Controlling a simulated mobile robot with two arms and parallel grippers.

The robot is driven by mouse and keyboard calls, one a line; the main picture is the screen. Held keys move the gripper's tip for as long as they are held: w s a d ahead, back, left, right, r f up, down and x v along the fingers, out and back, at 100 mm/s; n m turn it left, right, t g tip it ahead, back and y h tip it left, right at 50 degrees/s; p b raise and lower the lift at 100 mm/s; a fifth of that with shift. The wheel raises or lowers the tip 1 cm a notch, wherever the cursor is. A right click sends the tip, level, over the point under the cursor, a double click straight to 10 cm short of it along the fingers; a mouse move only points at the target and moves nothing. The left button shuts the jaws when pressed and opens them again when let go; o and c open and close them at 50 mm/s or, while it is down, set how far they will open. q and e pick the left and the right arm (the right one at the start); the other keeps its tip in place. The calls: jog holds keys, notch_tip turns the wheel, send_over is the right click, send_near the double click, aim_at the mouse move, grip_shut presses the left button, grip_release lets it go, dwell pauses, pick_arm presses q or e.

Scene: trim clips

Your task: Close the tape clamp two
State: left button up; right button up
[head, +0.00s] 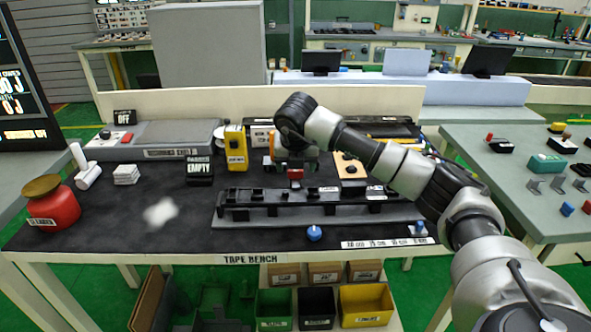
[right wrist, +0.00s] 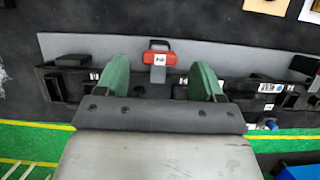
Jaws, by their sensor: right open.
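A long dark fixture (head: 325,213) with several clamps lies on the black bench mat. A clamp with a red handle (head: 295,174) stands at its back edge; its label is too small to read, so I cannot confirm that it is clamp two. In the right wrist view the red handle (right wrist: 159,58) lies ahead of and between the fingertips. My right gripper (right wrist: 160,76) is open and empty, with green fingers spread over the fixture. In the head view my right gripper (head: 293,160) is just above the red handle, partly hidden by my wrist. My left gripper is not in view.
Black clamp blocks (right wrist: 72,61) and (right wrist: 303,66) flank the red one. A yellow device (head: 236,148) and a black box marked EMPTY (head: 199,170) stand behind the fixture. A blue knob (head: 314,233) is in front. The mat's left front is mostly clear.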

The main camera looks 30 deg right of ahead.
jog(key=v, duration=0.8)
